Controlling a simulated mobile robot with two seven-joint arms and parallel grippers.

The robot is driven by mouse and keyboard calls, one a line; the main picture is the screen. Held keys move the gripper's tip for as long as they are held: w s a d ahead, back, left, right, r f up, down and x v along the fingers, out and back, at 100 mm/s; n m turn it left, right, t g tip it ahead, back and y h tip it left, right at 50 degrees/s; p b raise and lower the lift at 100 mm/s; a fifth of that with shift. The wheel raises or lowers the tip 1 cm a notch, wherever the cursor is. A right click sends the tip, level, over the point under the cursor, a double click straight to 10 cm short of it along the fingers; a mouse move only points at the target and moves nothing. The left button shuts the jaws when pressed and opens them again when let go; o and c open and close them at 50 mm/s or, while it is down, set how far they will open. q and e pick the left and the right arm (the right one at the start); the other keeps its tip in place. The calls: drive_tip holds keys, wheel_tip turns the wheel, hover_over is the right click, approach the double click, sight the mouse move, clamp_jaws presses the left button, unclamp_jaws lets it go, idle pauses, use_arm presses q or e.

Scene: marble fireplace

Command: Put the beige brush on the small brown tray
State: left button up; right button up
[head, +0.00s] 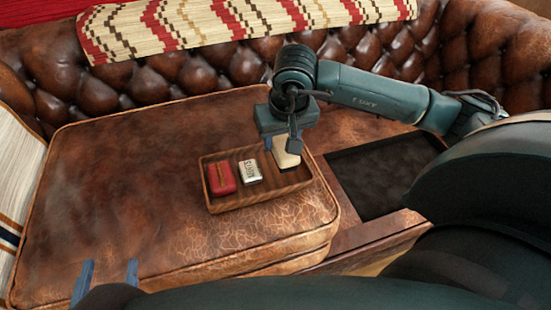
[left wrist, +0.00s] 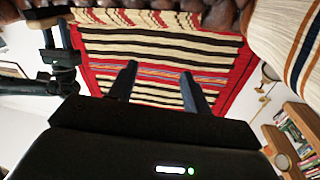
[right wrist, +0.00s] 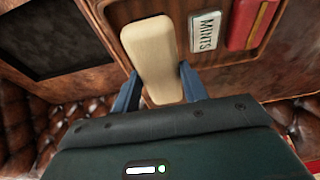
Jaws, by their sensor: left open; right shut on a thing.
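The beige brush (head: 284,152) is in the grip of my right gripper (head: 281,143), at the right end of the small brown tray (head: 262,200). In the right wrist view the beige brush (right wrist: 152,50) sits between the two fingers. It is over or in the tray; I cannot tell whether its underside touches the tray floor. The tray lies on the leather sofa cushion. My left gripper (head: 105,270) is open and empty at the lower left; its spread fingers also show in the left wrist view (left wrist: 157,90).
A red box (head: 220,178) and a white mints tin (head: 249,171) lie in the tray, left of the brush. A dark recessed panel (head: 385,172) is right of the cushion (head: 120,180). The cushion's left part is clear. A patterned blanket (head: 240,25) covers the backrest.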

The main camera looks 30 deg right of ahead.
sight(281, 151)
wheel_tip(281, 151, down, 4)
drive_tip(key=shift+r+b, duration=0.1)
drive_tip(key=shift+b, duration=0.4)
drive_tip(key=shift+f, duration=0.4)
use_arm(q)
drive_tip(key=shift+s+d+m+t+h, duration=0.15)
drive_tip(key=shift+d+m+t+h, duration=0.15)
drive_tip(key=shift+m+h, duration=0.15)
use_arm(e)
drive_tip(key=shift+f, duration=0.15)
drive_tip(key=o, duration=0.9)
use_arm(q)
drive_tip(key=shift+h, duration=0.25)
